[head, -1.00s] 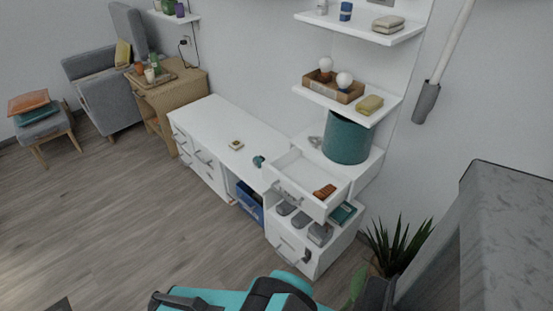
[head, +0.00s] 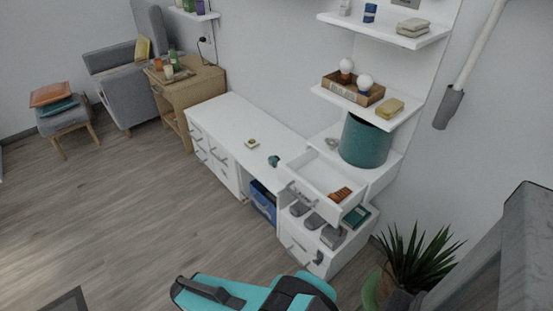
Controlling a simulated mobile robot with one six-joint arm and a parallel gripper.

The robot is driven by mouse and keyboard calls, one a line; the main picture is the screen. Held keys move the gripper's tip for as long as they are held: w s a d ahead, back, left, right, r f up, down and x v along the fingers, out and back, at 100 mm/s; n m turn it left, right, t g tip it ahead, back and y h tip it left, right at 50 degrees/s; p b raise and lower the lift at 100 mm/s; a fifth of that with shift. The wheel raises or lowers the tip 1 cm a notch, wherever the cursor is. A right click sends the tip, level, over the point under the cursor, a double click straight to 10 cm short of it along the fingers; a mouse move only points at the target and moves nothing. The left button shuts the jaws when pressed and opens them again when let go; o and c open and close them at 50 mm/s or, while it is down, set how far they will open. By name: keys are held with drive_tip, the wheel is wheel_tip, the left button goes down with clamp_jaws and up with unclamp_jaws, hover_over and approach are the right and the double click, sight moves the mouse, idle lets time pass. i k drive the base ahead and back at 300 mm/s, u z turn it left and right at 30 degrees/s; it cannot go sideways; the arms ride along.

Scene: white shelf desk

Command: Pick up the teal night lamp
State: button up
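A small teal object (head: 273,161), perhaps the night lamp, sits on the white desk top near its right end, just left of the open drawer. It is too small for me to make out its shape. A large teal cylinder (head: 366,141) stands further right under the lower shelf, its top partly hidden by that shelf. Part of my teal and black arm shows at the bottom edge, well in front of the desk. My gripper's fingers are not visible.
The white desk (head: 240,124) runs along the wall. An open drawer (head: 322,178) juts out at its right end, holding a brown item. A small box (head: 251,144) lies on the desk. A plant (head: 420,258) stands at right. The wood floor (head: 110,215) is clear at left.

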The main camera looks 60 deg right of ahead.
sight(275, 159)
drive_tip(key=u, duration=0.05)
drive_tip(key=i, duration=1)
drive_tip(key=z, duration=0.05)
